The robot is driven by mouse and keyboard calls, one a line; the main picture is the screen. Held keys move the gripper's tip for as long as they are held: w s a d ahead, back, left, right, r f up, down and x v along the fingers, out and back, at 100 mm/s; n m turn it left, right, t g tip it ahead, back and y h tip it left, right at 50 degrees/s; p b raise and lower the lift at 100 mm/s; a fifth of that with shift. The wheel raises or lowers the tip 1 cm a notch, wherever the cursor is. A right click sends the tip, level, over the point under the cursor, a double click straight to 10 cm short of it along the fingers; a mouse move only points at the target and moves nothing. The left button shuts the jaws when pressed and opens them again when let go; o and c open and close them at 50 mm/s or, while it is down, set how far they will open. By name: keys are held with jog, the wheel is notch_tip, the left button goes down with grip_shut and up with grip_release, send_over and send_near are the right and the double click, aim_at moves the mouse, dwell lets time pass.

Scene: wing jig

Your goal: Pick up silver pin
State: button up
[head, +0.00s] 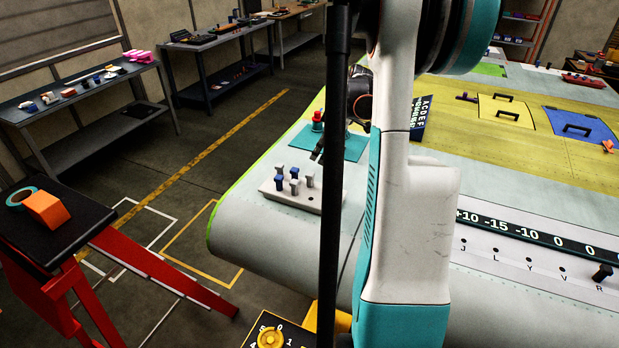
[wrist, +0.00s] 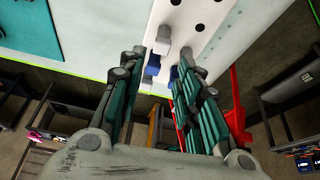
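A pale pin block (head: 322,203) stands on the wing near its rounded edge and holds several upright pins, some silver-grey and some blue. A silver pin (head: 310,180) stands at the right of the group. In the wrist view, the block (wrist: 214,22) shows with empty holes, a silver pin (wrist: 162,43) and a blue pin (wrist: 153,66). Another grey pin is partly hidden by the right finger. My gripper (wrist: 160,62) is open, its fingers spread on either side of the pins, and nothing is visibly held. In the head view my arm hides most of the gripper.
A teal mat (head: 343,145) with a red knob (head: 318,118) lies behind the block. A red stand with a black top (head: 50,225) is at the left. Grey workbenches (head: 85,90) line the wall.

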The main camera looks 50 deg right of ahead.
aim_at(311, 174)
jog(key=x, duration=0.6)
jog(key=shift+s+x, duration=0.2)
jog(key=shift+x, duration=2.45)
jog(key=shift+f, duration=0.1)
jog(key=shift+c, duration=0.6)
grip_shut()
